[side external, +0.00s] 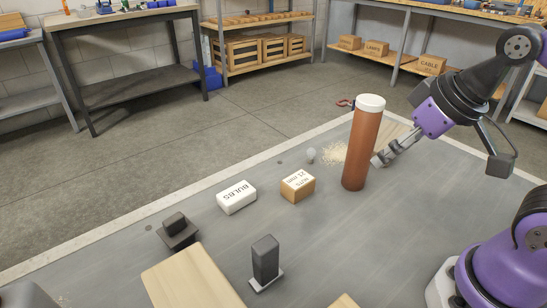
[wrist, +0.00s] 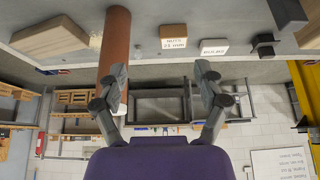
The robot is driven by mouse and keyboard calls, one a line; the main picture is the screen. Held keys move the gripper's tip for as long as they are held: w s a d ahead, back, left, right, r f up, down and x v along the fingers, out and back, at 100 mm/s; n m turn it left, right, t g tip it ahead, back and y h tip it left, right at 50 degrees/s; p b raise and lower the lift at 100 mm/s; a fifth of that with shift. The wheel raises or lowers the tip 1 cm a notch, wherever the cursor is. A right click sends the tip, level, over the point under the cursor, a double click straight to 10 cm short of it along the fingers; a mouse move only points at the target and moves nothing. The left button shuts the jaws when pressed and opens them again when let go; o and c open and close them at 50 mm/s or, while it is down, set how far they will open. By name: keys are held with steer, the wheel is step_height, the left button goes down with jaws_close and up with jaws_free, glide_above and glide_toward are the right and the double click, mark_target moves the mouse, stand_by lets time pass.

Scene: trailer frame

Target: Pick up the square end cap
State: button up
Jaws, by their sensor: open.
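A dark square stepped piece (side external: 177,233), a wide base with a smaller block on top, lies at the left of the grey work surface; it looks like the square end cap. It also shows as a dark shape (wrist: 263,46) at the upper right of the wrist view. A taller dark block on a light foot plate (side external: 265,258) stands nearer the front. My gripper (side external: 388,154) is open and empty above the surface at the right, far from the stepped piece. In the wrist view its fingers (wrist: 157,72) are spread wide with nothing between them.
A tall brown cylinder with a white top (side external: 361,145) stands close beside my gripper. A nuts box (side external: 298,186), a white bulbs box (side external: 237,198) and a small pale ball (side external: 311,154) lie mid-surface. A wooden block (side external: 190,278) is at the front. Bare surface separates them.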

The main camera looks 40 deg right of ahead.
steer(key=w+a+r, duration=0.3)
steer(key=w+a, duration=0.3)
steer(key=w, duration=0.3)
steer(key=n+g, duration=0.1)
steer(key=n, duration=0.1)
glide_toward(174, 219)
steer(key=shift+y, duration=0.3)
steer(key=x, duration=0.4)
steer(key=shift+w+d+f, duration=0.15)
steer(key=shift+f, duration=0.2)
steer(key=x, duration=0.6)
steer(key=shift+r, duration=0.1)
steer(key=c, duration=1.3)
